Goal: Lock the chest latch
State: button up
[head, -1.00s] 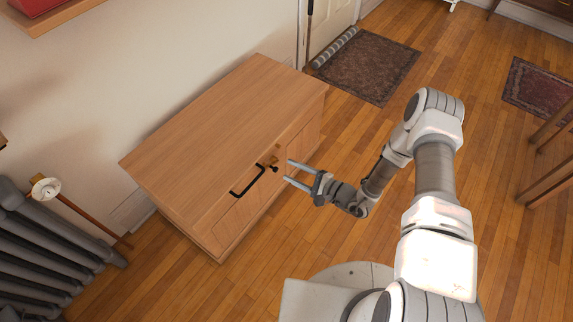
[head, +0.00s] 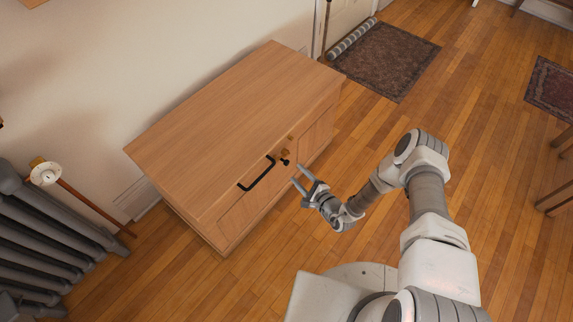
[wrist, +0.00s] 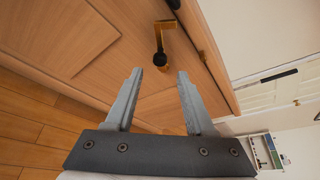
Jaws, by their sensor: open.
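The wooden chest (head: 225,125) stands against the wall with its lid down. Its brass latch (head: 286,153) with a black knob (head: 286,162) is on the front near the lid edge, right of the black handle (head: 258,174). In the wrist view the brass latch (wrist: 167,30) and its black knob (wrist: 160,59) show above and between my fingertips. My gripper (head: 301,176) is open and empty, just in front of the chest and apart from the knob. It also shows in the wrist view (wrist: 158,75). Whether the latch is engaged, I cannot tell.
A grey radiator (head: 50,245) stands at the lower left beside a wooden stick with a white top (head: 45,174). A dark rug (head: 385,60) and a rolled rug (head: 352,40) lie behind the chest. The wood floor to the right is mostly clear.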

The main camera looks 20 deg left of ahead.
aim_at(286, 161)
jog(key=b+x, duration=0.2)
jog(key=x, duration=0.6)
jog(key=shift+w+a, duration=0.15)
jog(key=shift+a, duration=0.05)
grip_shut()
dwell(1.1)
